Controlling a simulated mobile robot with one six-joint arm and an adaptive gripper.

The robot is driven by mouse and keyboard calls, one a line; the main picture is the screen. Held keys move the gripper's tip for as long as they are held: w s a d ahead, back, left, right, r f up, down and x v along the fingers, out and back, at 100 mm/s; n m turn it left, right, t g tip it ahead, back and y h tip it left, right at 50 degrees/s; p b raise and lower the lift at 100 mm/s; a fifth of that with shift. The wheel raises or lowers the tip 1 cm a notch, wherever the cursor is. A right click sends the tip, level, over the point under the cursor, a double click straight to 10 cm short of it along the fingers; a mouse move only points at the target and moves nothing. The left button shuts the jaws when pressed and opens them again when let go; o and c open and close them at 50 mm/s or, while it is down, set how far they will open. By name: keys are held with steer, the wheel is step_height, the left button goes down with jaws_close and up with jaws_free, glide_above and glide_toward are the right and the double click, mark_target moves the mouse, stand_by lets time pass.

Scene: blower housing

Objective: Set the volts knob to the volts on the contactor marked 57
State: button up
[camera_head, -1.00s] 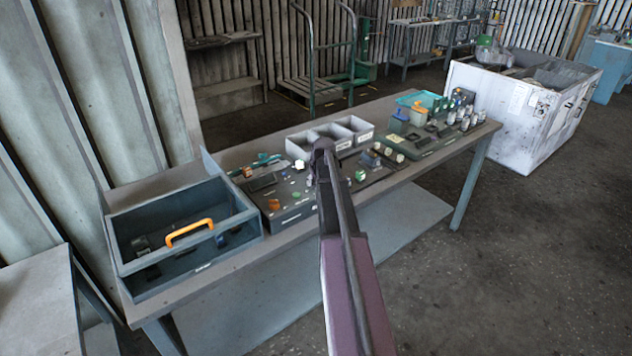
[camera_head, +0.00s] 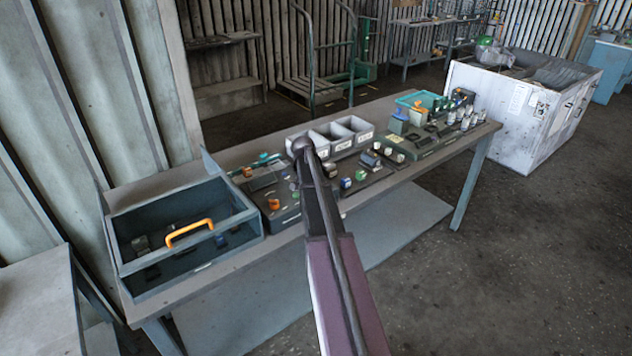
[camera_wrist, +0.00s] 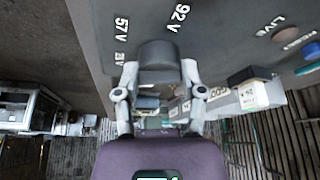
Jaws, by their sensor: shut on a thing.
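In the wrist view, a dark round knob (camera_wrist: 158,52) stands on a grey panel (camera_wrist: 225,35) with white markings. "57 V" is printed beside the knob to its upper left and "92 V" above it to the right; a third marking below "57 V" is hard to read. My gripper (camera_wrist: 159,68) has one finger on each side of the knob and is shut on it. I cannot tell the knob's pointer direction. A white block (camera_wrist: 252,96) with a dark top carries a small, unclear number. No contactor marked 57 is readable. In the head view my arm hides the gripper and knob.
In the head view, the bench (camera_head: 400,182) holds an open drawer box with an orange handle (camera_head: 190,232), grey bins (camera_head: 335,148), small coloured parts and a green-grey board (camera_head: 428,147). A white crate (camera_head: 520,110) stands at the right. Floor at front right is clear.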

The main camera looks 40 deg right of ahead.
steer(key=m+g, duration=0.2)
steer(key=m, duration=0.3)
steer(key=shift+m, duration=0.4)
steer(key=shift+s+a+m+g+y, duration=0.15)
steer(key=shift+m+g, duration=0.3)
steer(key=shift+m, duration=0.6)
steer(key=shift+w+d+m+g+y, duration=0.15)
steer(key=shift+m+g, duration=0.3)
steer(key=shift+m, duration=0.6)
steer(key=shift+s+a, duration=0.1)
steer(key=o, duration=1.1)
steer(key=shift+n, duration=0.4)
